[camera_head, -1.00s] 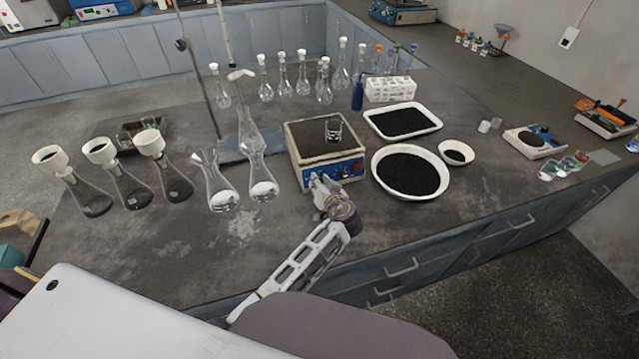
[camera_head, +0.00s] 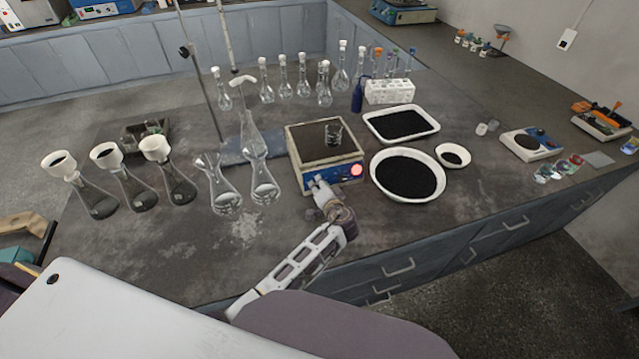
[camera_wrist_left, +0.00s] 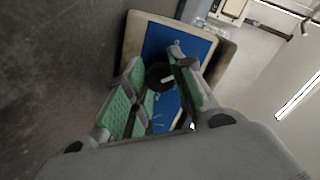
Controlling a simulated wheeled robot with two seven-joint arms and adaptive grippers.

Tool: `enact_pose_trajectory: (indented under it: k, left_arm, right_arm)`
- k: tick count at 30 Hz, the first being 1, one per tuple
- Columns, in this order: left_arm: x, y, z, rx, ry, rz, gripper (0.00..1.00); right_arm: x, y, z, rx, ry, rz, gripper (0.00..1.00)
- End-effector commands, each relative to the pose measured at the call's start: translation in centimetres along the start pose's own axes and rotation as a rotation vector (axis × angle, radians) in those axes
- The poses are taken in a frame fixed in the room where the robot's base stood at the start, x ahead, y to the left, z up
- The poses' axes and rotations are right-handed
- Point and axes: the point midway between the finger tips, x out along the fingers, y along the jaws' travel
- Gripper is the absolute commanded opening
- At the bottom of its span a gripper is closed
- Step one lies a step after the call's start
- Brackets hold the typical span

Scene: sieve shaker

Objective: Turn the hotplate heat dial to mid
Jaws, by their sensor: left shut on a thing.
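The hotplate (camera_head: 300,166) stands mid-table, with a dark top and a blue front panel. A round light (camera_head: 357,170) glows pinkish red at the right of that panel. My left gripper (camera_head: 319,184) is at the left part of the panel and covers the dial in the head view. In the left wrist view, the black heat dial (camera_wrist_left: 157,78) with a pale mark sits between the green-padded fingers of my left gripper (camera_wrist_left: 155,85), which is shut on it. The scale around the dial is too small to read. My right gripper is out of view.
A glass beaker (camera_head: 333,133) stands on the hotplate. A round white dish of black grains (camera_head: 442,190) is close on the right. Flasks (camera_head: 264,187) stand close on the left. The table in front of the hotplate is clear.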

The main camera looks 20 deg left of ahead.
Motion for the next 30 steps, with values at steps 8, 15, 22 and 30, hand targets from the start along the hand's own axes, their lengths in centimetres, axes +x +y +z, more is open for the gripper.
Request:
enact_pose_trajectory:
  k: [8,15,22,30]
  left_arm:
    - [-0.1,-0.3,-0.2,0.266,0.011,0.002,0.01]
    - [-0.2,-0.2,-0.2,0.493,0.019,0.004,0.01]
    - [-0.1,-0.3,-0.2,0.711,0.027,0.005,0.01]
    - [-0.1,-0.1,-0.1,0.939,0.036,0.008,0.01]
  right_arm:
    - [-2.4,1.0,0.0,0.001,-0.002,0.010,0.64]
    - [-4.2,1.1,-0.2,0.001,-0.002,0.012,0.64]
    - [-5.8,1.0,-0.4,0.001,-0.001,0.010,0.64]
    - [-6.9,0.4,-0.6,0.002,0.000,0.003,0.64]
